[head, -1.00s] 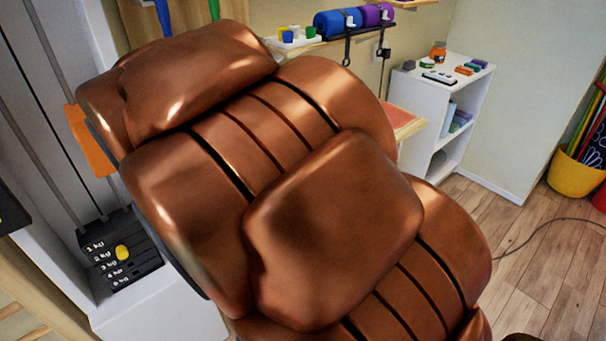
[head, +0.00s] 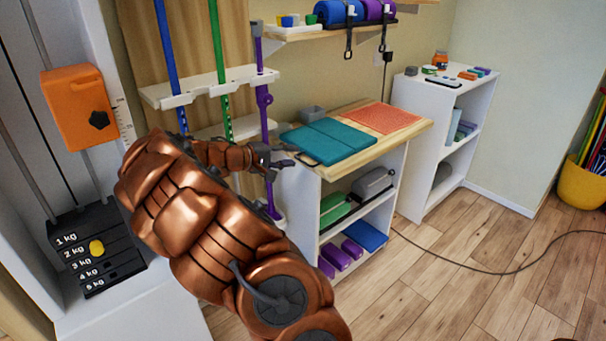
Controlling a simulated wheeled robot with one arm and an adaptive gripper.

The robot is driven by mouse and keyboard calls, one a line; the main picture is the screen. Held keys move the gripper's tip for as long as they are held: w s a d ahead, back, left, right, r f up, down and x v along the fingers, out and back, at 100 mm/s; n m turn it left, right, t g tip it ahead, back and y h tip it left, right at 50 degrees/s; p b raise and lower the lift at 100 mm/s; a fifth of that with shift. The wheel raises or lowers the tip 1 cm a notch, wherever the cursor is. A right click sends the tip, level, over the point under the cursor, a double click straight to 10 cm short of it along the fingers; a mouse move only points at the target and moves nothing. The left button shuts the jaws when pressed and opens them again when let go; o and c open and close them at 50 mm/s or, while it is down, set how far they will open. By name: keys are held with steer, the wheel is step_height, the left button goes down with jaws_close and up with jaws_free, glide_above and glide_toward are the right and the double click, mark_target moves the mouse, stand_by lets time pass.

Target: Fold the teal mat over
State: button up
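The teal mat (head: 342,134) lies flat on the wooden top of a white shelf unit, with a seam line running across it. A small dark loop (head: 307,159) shows at its near left corner. My gripper (head: 288,157) is at the left end of the mat, just left of the loop, pointing right. Its dark fingers look apart with nothing between them. Whether a finger touches the mat is too small to tell.
A coral textured mat (head: 382,118) lies right of the teal one on the wooden top (head: 418,128). A small grey box (head: 312,114) stands behind. Coloured poles in a white rack (head: 205,88) stand close behind my arm. A cable crosses the open floor at right.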

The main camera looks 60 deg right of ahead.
steer(key=n+t+h+b, duration=0.1)
steer(key=b, duration=0.1)
glide_toward(303, 161)
steer(key=s+d, duration=0.1)
steer(key=d, duration=0.1)
steer(key=f, duration=0.1)
steer(key=shift+w+x, duration=0.15)
steer(key=shift+x, duration=1.85)
steer(key=shift+w+x, duration=0.15)
steer(key=shift+x, duration=1.8)
steer(key=shift+d+r, duration=0.1)
steer(key=shift+d, duration=0.05)
steer(key=shift+c, duration=0.3)
jaws_close()
